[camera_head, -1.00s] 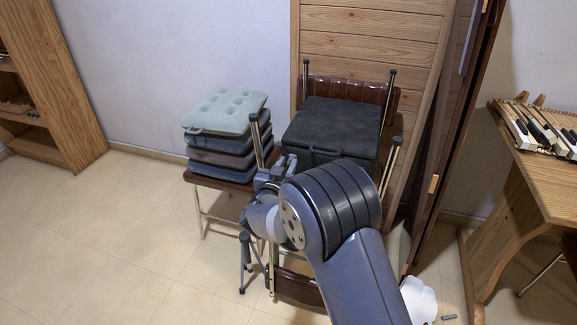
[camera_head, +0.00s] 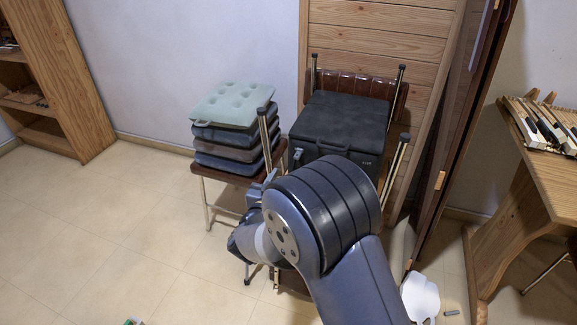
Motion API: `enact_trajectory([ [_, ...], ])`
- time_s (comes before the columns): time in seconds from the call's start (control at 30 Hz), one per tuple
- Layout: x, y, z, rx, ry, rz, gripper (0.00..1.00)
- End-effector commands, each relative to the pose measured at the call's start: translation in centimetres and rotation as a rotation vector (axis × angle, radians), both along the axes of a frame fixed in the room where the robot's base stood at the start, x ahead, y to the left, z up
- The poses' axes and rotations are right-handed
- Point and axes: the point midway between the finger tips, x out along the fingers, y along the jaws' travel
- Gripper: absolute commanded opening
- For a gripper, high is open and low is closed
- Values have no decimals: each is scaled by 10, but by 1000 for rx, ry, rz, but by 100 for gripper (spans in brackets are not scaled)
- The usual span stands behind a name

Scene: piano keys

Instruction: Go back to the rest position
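My arm reaches up from the bottom of the head view and bends at a large dark-grey joint. My gripper (camera_head: 262,186) is mostly hidden behind this joint; only a small blue-grey part shows at its upper left, in front of the chairs. Its fingers cannot be made out, so I cannot tell whether it is open or shut, or whether it holds anything. Several black and white piano keys (camera_head: 545,127) lie in a row on the wooden table (camera_head: 530,195) at the right, well apart from my arm.
A stack of cushions (camera_head: 233,104) and a black case (camera_head: 340,125) rest on chairs just beyond my arm. A wooden shelf (camera_head: 75,85) stands at the left. A white object (camera_head: 420,298) lies on the floor at lower right. The floor at left is mostly clear.

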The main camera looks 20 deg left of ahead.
Motion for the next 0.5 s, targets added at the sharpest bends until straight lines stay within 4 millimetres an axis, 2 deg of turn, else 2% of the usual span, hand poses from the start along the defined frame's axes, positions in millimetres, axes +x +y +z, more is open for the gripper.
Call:
enact_trajectory([
  [0.1, -15, 2, 0, 0, 0, 3, 37],
  [0.2, -21, 1, 1, 2, -1, 1, 37],
  [0.5, -23, 1, 0, 2, -1, 0, 37],
])
